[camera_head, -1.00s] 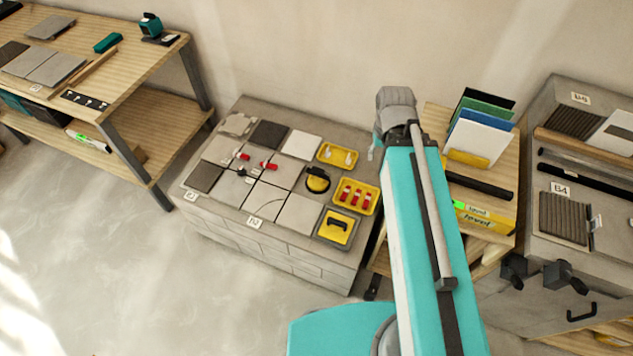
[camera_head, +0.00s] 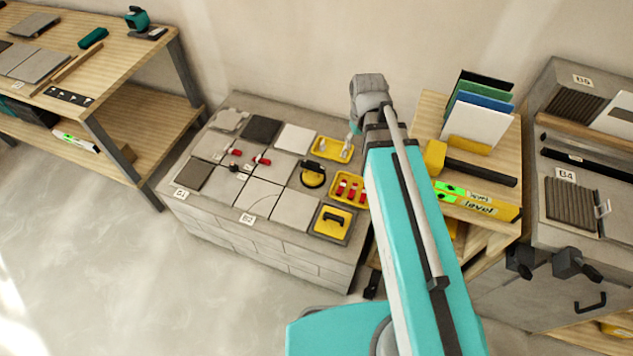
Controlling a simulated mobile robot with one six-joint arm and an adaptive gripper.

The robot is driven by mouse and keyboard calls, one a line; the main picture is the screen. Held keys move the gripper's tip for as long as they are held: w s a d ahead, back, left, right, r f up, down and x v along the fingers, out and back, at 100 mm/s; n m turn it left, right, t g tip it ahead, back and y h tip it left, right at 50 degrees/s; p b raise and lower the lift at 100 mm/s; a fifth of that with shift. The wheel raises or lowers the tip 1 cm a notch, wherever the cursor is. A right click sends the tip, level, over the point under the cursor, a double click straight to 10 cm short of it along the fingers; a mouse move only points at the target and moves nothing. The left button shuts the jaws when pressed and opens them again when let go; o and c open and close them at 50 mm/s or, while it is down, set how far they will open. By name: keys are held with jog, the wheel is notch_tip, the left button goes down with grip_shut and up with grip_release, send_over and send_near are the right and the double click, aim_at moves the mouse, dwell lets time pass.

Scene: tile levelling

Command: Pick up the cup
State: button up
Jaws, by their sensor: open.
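No drinking cup shows; a round yellow-and-black tool with a handle, which looks like a suction cup (camera_head: 313,175), lies on the tiled block (camera_head: 335,267), between the grey tiles and the yellow trays. My gripper (camera_head: 352,136) is small and partly hidden behind my wrist, above the upper yellow tray's right end. It is up and to the right of the suction cup, apart from it in the picture, and holds nothing that I can see. Its jaws are open, though the fingertips are hard to make out.
Beside the suction cup are an upper yellow tray (camera_head: 324,150), a tray with red pieces (camera_head: 338,188) and a yellow float-like tool (camera_head: 331,221). Red clips (camera_head: 262,160) sit among the tiles. A wooden shelf with boards (camera_head: 478,118) and a yellow level (camera_head: 485,207) stands right.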

aim_at(313, 168)
jog(key=w+a+f+n+b, duration=0.5)
jog(key=w+f+b, duration=0.3)
jog(key=f+b, duration=0.2)
jog(key=w+a+f+n+b, duration=0.5)
jog(key=w+a+f+b, duration=0.3)
jog(key=f+b, duration=0.2)
jog(key=shift+w+f+n, duration=0.15)
jog(key=shift+f+n, duration=0.25)
jog(key=shift+f, duration=0.5)
notch_tip(313, 168, down, 9)
jog(key=b, duration=0.9)
jog(key=shift+d+r, duration=0.1)
jog(key=shift+r, duration=0.1)
jog(key=shift+f, duration=0.1)
jog(key=shift+f+b, duration=2.5)
jog(key=shift+b, duration=0.15)
grip_shut()
